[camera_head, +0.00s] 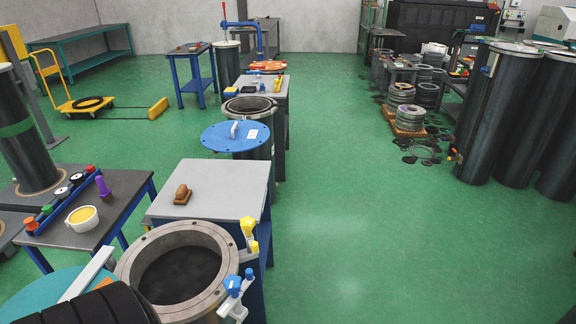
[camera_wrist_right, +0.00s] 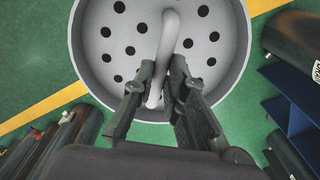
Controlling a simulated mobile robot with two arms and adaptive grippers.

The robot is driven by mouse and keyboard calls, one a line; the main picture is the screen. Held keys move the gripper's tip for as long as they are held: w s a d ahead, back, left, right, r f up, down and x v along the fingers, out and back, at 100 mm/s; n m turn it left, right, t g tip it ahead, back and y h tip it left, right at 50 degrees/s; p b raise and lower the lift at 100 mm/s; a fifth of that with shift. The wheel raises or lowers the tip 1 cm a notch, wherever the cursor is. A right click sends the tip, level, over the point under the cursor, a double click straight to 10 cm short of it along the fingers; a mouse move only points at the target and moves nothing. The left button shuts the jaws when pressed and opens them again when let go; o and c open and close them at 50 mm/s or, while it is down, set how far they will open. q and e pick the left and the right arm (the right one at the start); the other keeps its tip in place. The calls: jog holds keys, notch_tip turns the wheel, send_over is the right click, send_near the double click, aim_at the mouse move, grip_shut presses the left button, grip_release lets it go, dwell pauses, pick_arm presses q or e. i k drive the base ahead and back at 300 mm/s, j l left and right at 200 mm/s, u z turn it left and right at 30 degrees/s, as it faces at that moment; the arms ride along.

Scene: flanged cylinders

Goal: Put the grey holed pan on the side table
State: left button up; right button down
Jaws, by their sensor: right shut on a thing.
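The grey holed pan (camera_wrist_right: 107,62) is round, with dark holes and a raised bar handle. It fills the upper middle of the right wrist view. My right gripper (camera_wrist_right: 161,82) is shut on the pan's handle, with a finger on each side of it. Green floor shows around the pan. The pan and my right gripper are not in the head view. A grey-topped table (camera_head: 230,178) stands behind the near open cylinder (camera_head: 135,262); I cannot tell for sure that it is the side table. My left gripper is not in view.
A brown block (camera_head: 182,194) sits on the grey-topped table, whose right part is bare. A darker table (camera_head: 122,190) at left holds a yellow-filled bowl (camera_head: 82,218) and a purple object (camera_head: 103,186). Tall dark cylinders (camera_head: 492,120) stand at right. The middle floor is clear.

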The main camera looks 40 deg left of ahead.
aim_at(220, 189)
jog(key=i+l+u, duration=0.2)
jog(key=i, duration=0.3)
jog(key=i+l+u, duration=0.2)
jog(key=i, duration=0.3)
jog(key=i+u, duration=0.2)
jog(key=u, duration=0.25)
jog(key=i+u, duration=0.25)
jog(key=u, duration=0.15)
jog(key=i+l+u, duration=0.2)
jog(key=u, duration=0.25)
jog(key=i+l+u, duration=0.15)
jog(key=u, duration=0.25)
